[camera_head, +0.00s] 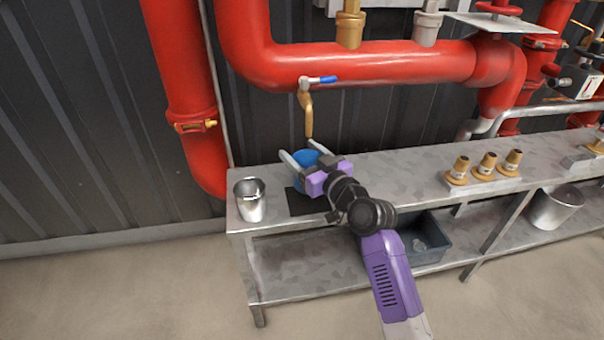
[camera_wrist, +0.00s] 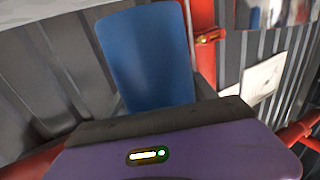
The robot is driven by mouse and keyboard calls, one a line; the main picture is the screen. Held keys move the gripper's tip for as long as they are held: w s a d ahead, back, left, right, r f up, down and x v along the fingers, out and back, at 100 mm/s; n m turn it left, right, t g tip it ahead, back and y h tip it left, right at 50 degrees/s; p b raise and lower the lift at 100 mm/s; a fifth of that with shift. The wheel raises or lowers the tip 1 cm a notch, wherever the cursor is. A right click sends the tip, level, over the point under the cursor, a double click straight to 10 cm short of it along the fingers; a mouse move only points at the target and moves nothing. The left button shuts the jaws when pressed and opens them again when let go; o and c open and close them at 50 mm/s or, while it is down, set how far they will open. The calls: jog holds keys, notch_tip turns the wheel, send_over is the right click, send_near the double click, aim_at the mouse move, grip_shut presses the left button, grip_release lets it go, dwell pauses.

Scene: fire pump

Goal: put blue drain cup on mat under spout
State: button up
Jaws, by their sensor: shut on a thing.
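The blue drain cup (camera_head: 307,158) is between the fingers of my gripper (camera_head: 305,155), near the left end of the metal bench. My gripper is shut on it. In the wrist view the cup (camera_wrist: 147,58) fills the upper middle, above the purple gripper body. The dark mat (camera_head: 303,203) lies on the bench top, partly hidden by my gripper and the cup. The brass spout (camera_head: 307,115) hangs from the red pipe, just above the cup in the head view. I cannot tell whether the cup's base touches the mat.
A shiny metal cup (camera_head: 250,200) stands on the bench left of the mat. Several brass fittings (camera_head: 485,167) stand further right on the bench (camera_head: 410,165). A dark bin (camera_head: 425,240) and a metal bucket (camera_head: 555,207) are on the lower shelf. The red pipe (camera_head: 350,65) runs behind.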

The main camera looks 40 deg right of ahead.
notch_tip(320, 180, down, 4)
jog(key=shift+f+b, duration=0.2)
jog(key=shift+b, duration=0.55)
jog(key=shift+f, duration=0.1)
jog(key=o, duration=1.4)
jog(key=shift+r, duration=0.2)
jog(key=v, duration=1.2)
jog(key=shift+f, duration=0.1)
